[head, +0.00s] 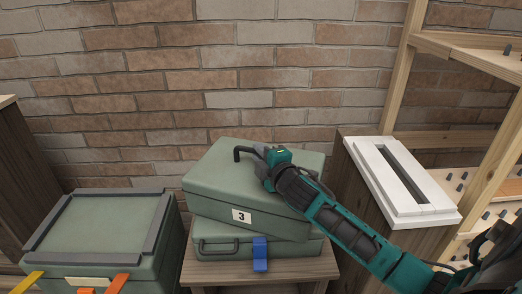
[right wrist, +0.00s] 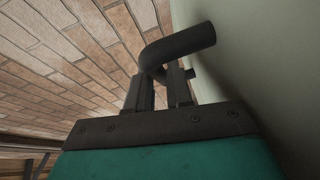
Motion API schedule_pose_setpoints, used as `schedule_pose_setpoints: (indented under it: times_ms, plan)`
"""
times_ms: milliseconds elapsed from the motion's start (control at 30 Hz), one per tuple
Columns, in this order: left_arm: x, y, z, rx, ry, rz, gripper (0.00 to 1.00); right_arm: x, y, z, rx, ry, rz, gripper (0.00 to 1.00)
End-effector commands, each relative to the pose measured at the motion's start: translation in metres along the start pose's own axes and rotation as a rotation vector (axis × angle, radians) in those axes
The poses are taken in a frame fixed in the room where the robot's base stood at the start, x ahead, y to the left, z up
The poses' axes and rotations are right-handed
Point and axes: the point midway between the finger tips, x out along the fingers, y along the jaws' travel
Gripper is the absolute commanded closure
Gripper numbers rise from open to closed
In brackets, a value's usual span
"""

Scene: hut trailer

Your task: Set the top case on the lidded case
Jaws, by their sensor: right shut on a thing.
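The top case (head: 225,185) is grey-green with a white label "3" and a black bar handle (head: 238,152) on its top. It sits over another green case (head: 215,246) with a blue latch, turned slightly against it; I cannot tell whether they touch all along. My right gripper (head: 262,153) is shut on the black handle, which also shows between its fingers in the right wrist view (right wrist: 180,45). A green lidded case (head: 95,227) with a raised grey rim and orange and yellow latches stands at the left. My left gripper is not in view.
The lower case stands on a small wooden stand (head: 205,270). At the right are a white slotted top (head: 395,180) on a dark wooden cabinet and a wooden shelf frame (head: 460,50). A brick wall (head: 160,85) closes the back. A dark wooden unit (head: 25,165) stands at far left.

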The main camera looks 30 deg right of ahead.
Motion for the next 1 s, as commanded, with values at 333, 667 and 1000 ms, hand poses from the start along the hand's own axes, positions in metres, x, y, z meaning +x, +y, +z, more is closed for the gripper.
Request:
schedule_pose_setpoints:
  times_ms: [333,667,1000]
  plan:
    - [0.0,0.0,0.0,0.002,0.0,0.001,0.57,0.0,-0.001,0.0,-0.002,-0.002,-0.004,0.54]
    - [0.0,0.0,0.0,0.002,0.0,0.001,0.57,-0.005,-0.001,0.0,-0.002,-0.002,-0.005,0.54]
    - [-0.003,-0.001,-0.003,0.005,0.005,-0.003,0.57,-0.059,-0.001,0.0,-0.002,-0.001,-0.006,0.54]
